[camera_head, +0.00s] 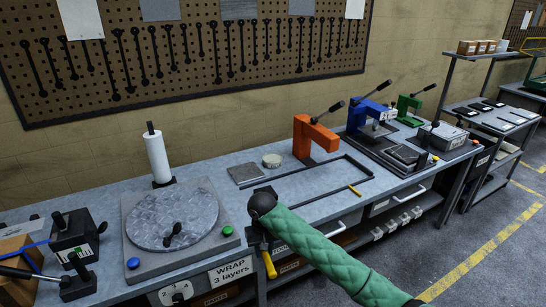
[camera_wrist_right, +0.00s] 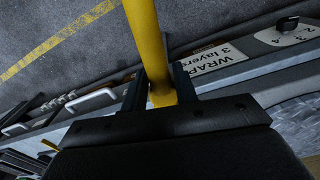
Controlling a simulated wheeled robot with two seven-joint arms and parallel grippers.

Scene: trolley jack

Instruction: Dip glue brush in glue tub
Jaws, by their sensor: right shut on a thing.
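My right gripper (camera_head: 266,248) hangs at the front edge of the bench, below the dark wrist at the end of the green-sleeved arm. It is shut on a yellow handle (camera_head: 270,265). In the right wrist view, the thick yellow handle (camera_wrist_right: 145,40) stands between the two dark fingers (camera_wrist_right: 160,95). No bristles show, so I cannot tell for sure that it is the glue brush. A small round pale container (camera_head: 272,160), perhaps the glue tub, stands farther back on the bench, apart from the gripper. Its inside is not clear. My left gripper is not in view.
A grey round turntable (camera_head: 172,215) and white roll (camera_head: 157,157) stand left of the gripper. An orange press (camera_head: 315,138) stands behind, with a blue press (camera_head: 365,112) to its right. A black frame and a yellow-handled tool (camera_head: 354,190) lie on the bench.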

